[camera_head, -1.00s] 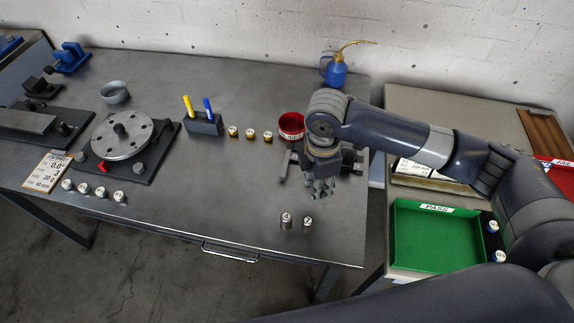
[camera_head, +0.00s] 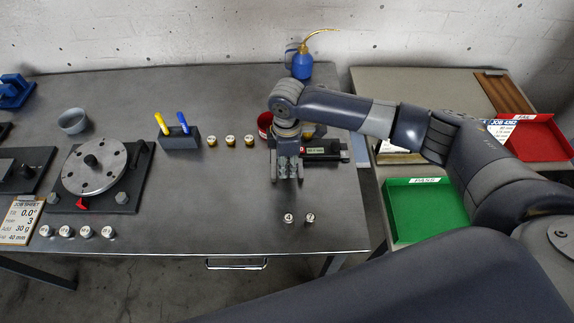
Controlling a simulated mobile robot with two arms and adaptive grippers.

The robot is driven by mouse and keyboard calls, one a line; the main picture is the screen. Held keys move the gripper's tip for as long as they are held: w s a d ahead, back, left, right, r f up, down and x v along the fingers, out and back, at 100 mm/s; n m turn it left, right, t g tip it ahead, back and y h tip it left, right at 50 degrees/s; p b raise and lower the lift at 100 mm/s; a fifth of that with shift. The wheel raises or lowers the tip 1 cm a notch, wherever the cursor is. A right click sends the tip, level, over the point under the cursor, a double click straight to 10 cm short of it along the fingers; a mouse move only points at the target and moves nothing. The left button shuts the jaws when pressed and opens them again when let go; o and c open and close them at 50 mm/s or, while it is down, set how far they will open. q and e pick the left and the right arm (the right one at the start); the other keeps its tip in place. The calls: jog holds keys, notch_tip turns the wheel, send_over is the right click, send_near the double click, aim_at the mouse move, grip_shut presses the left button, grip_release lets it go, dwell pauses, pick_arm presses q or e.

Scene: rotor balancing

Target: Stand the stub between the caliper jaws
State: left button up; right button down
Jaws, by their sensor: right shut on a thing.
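The caliper (camera_head: 322,150) is a dark device with a small lit display, lying toward the back right of the grey table. A grey jaw (camera_head: 273,167) shows at its left end. My right gripper (camera_head: 288,174) points down in front of the caliper, just right of that jaw. It is shut on a stub, which the fingers hide almost wholly. I cannot tell whether the stub touches the table or the jaws. Two loose silver stubs, one marked 4 (camera_head: 289,218) and one beside it (camera_head: 310,218), stand upright nearer the front edge. My left gripper is out of view.
A red cup (camera_head: 264,121) is partly behind my right arm. A blue oil can (camera_head: 302,66) stands at the back. Several brass stubs (camera_head: 230,140), a pen block (camera_head: 180,139) and the rotor (camera_head: 95,165) lie left. A green PASS tray (camera_head: 428,208) is right. The middle table is clear.

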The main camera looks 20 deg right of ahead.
aim_at(288, 163)
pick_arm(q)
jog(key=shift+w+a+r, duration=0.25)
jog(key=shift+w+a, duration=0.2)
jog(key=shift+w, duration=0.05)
pick_arm(e)
jog(key=shift+f, duration=0.95)
jog(key=shift+f, duration=0.1)
jog(key=c, duration=1.3)
grip_release()
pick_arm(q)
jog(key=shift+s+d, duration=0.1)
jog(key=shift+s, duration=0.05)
pick_arm(e)
jog(key=shift+r, duration=0.45)
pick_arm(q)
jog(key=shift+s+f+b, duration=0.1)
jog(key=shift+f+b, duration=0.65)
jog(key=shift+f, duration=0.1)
pick_arm(e)
notch_tip(288, 163, up, 11)
jog(key=shift+r, duration=0.15)
jog(key=shift+s, duration=0.1)
